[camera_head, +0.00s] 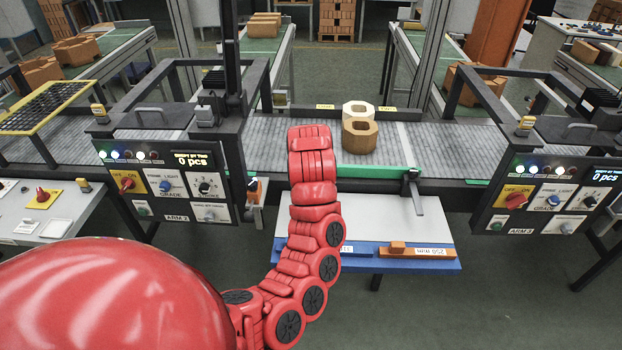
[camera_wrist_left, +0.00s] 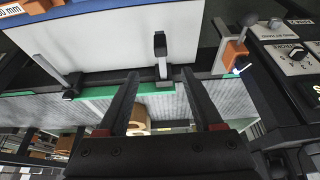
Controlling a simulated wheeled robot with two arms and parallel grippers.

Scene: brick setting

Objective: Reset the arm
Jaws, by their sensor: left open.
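My left arm is red and jointed. It reaches up from the bottom left of the head view, and its far end stands in front of the grey roller conveyor (camera_head: 270,140). The gripper cannot be made out in the head view. In the left wrist view my left gripper (camera_wrist_left: 160,76) shows two dark fingers spread apart with nothing held between them. A brown hollow brick (camera_head: 360,138) stands on the conveyor to the right of the arm, with a cream hollow brick (camera_head: 358,108) just behind it. My right gripper is in neither view.
A white shelf with a blue edge (camera_head: 440,265) juts out below the conveyor, carrying an orange gauge block (camera_head: 398,247). Control boxes stand left (camera_head: 165,180) and right (camera_head: 548,195). A metal stop lever (camera_head: 414,190) sits at the conveyor's front edge.

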